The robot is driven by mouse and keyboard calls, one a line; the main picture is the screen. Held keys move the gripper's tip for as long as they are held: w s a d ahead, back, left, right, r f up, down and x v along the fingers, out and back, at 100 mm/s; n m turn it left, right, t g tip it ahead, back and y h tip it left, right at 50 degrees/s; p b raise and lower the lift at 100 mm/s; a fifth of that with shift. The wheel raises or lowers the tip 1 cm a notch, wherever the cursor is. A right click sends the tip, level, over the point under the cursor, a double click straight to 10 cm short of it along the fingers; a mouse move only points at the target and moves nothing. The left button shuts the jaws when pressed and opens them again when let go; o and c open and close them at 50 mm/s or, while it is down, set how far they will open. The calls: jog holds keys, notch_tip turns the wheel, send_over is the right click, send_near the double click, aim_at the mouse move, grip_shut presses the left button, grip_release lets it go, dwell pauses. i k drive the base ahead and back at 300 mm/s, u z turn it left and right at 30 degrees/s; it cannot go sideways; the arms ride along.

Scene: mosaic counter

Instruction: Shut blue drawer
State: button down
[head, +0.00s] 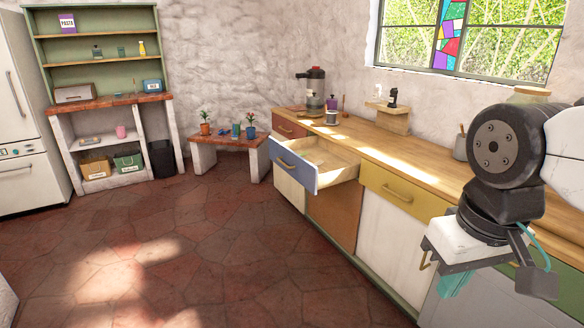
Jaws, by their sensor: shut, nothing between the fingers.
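My gripper (494,287) is at the lower right, in front of the counter and well apart from the blue drawer. It is shut and points downward, with nothing seen between its fingers.
A yellow drawer (397,194) right of the blue one and a red drawer (289,127) left of it are shut. The wooden countertop (395,155) holds a blender (315,92) and a mug (331,118). A low bench (229,142) with plants stands beyond. The tiled floor (220,240) is clear.

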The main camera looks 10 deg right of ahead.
aim_at(341, 165)
jog(key=u, duration=0.7)
jog(key=i, duration=2.45)
jog(key=z, duration=0.7)
